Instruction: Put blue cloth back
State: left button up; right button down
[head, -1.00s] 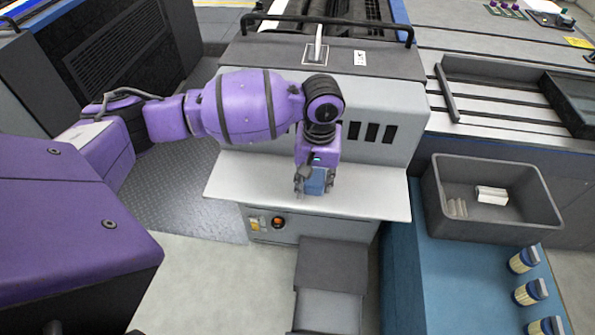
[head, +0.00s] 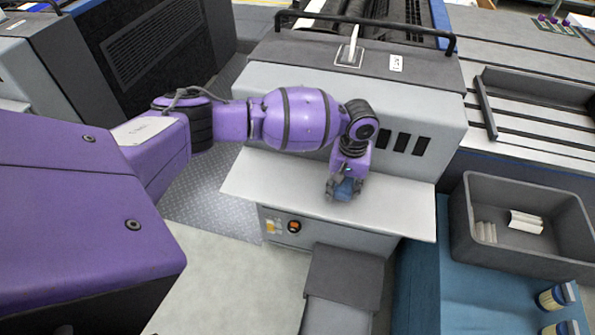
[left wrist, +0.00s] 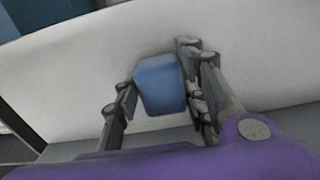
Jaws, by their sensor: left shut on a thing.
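The blue cloth (head: 345,189) is a small folded block between the fingers of my left gripper (head: 341,188). In the left wrist view the cloth (left wrist: 160,84) sits between the two fingers of the left gripper (left wrist: 160,95), which is shut on it. The gripper is over the light grey shelf (head: 262,175) of the machine. I cannot tell whether the cloth touches the shelf. My right gripper is in neither view.
A grey bin (head: 505,262) at the right holds white rolls (head: 525,222). It stands on a blue surface (head: 437,300) with yellow-and-blue jars (head: 556,297) near its front. A dark grey step (head: 343,280) is below the shelf. The shelf's left part is bare.

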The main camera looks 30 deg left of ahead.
aim_at(345, 186)
pick_arm(q)
jog(key=shift+r, duration=0.1)
jog(key=o, duration=1)
notch_tip(345, 186, up, 12)
jog(key=shift+r+p, duration=0.1)
jog(key=shift+p, duration=0.5)
jog(key=shift+d, duration=0.1)
